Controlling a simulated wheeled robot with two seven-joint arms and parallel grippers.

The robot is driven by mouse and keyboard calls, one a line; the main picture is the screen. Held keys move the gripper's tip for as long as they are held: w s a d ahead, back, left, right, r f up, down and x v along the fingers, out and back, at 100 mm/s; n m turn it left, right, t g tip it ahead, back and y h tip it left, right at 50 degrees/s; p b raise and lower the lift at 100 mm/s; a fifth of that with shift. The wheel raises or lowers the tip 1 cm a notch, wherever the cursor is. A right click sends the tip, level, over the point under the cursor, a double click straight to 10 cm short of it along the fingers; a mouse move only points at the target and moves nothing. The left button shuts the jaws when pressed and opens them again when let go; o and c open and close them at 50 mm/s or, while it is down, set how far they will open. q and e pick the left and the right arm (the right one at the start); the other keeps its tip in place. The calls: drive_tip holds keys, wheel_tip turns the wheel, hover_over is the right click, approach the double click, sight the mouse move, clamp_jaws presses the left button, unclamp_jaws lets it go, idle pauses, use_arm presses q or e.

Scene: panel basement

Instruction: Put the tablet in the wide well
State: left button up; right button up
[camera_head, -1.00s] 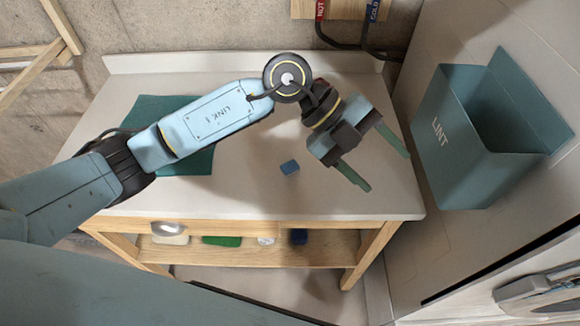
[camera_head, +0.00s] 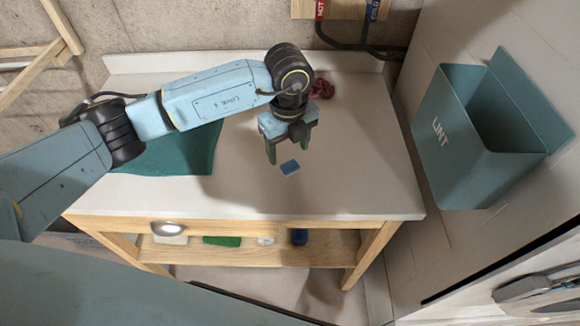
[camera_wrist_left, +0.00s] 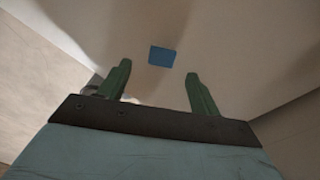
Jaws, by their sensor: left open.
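A small blue block, which looks like the tablet (camera_head: 290,167), lies on the white worktop. It also shows in the left wrist view as a blue rectangle (camera_wrist_left: 161,56), ahead of the fingertips and roughly between their lines. My left gripper (camera_head: 289,158) is open and empty, pointing down just behind and above the blue block, apart from it. Its two green fingers show in the left wrist view (camera_wrist_left: 157,72). My right gripper is not in view. I cannot make out a wide well for certain.
A dark green mat (camera_head: 175,155) lies on the left of the worktop (camera_head: 350,185), partly under my left arm. A dark red object (camera_head: 323,88) lies at the back. A teal LINT bin (camera_head: 445,150) is at the right. Several items sit on the shelf (camera_head: 270,250) below.

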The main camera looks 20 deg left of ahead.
sight(289, 165)
use_arm(q)
drive_tip(key=shift+w+f, duration=0.15)
drive_tip(key=shift+f, duration=1.2)
drive_tip(key=shift+w+f, duration=0.1)
drive_tip(key=shift+f, duration=1.25)
drive_tip(key=c, duration=1)
